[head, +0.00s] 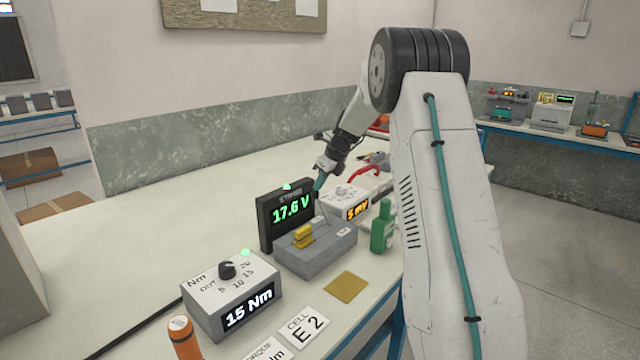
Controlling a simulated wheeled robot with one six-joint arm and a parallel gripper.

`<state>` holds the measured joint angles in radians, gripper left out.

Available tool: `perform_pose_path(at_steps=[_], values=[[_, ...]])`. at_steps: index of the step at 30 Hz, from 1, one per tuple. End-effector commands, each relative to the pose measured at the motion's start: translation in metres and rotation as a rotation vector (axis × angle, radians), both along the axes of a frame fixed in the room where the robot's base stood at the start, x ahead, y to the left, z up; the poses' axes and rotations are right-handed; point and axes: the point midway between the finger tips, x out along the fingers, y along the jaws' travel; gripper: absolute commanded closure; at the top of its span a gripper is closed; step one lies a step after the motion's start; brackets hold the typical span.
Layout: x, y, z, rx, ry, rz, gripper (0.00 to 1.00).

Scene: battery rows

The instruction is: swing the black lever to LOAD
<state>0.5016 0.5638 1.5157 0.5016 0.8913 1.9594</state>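A grey block with yellow metal pieces (303,236) on top stands in front of the display. A white box reading 5 mV (357,212) stands just right of the gripper.
A grey box with a black knob reads 15 Nm (248,306). A green bottle (382,232), a brown square (346,287), a CELL E2 card (304,325) and an orange-handled tool (184,340) are near the front edge. The table's left rear is clear.

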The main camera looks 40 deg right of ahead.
Motion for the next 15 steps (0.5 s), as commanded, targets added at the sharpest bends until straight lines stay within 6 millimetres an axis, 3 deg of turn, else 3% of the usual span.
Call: perform_pose_path(at_steps=[8, 15], values=[[-0.005, -0.003, 0.010, 0.000, -0.002, 0.000, 1.00], [-0.015, -0.017, 0.053, -0.002, -0.005, 0.001, 1.00]])
